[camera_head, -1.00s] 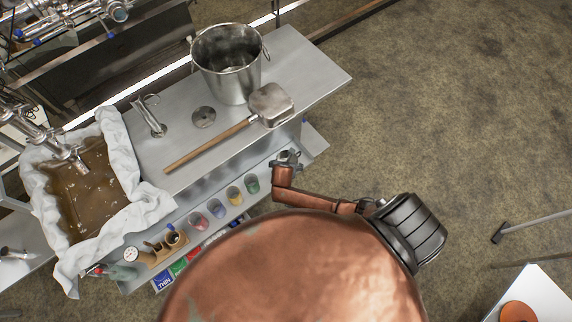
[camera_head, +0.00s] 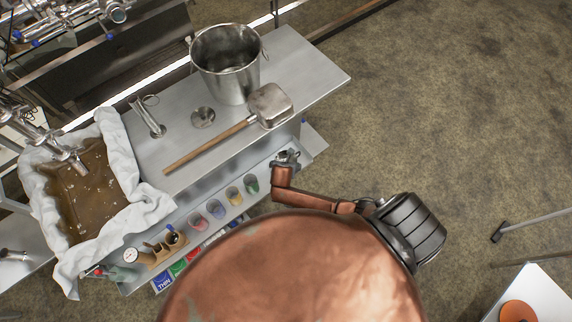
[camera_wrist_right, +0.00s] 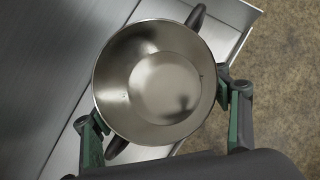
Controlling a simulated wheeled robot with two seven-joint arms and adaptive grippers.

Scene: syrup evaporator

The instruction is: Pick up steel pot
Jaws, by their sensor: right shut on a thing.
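The steel pot (camera_wrist_right: 135,85) shows in the right wrist view from above, round, shiny and empty inside, with a dark handle at its upper right and another at its lower left. My right gripper (camera_wrist_right: 165,128) has its green-sided fingers on either side of the pot and is shut on it. The pot appears upright, near a metal surface's edge. I cannot tell whether it still rests on that surface. In the head view I cannot make out the pot or the right fingers. My left gripper is not in view.
A steel bucket (camera_head: 226,75) and a wooden-handled scoop (camera_head: 268,105) stand on the steel table (camera_head: 310,65). A cloth-lined basin (camera_head: 125,160) of brown liquid is at left. Several coloured cups (camera_head: 234,195) line the lower shelf. Open floor lies right; a white table (camera_head: 545,285) stands lower right.

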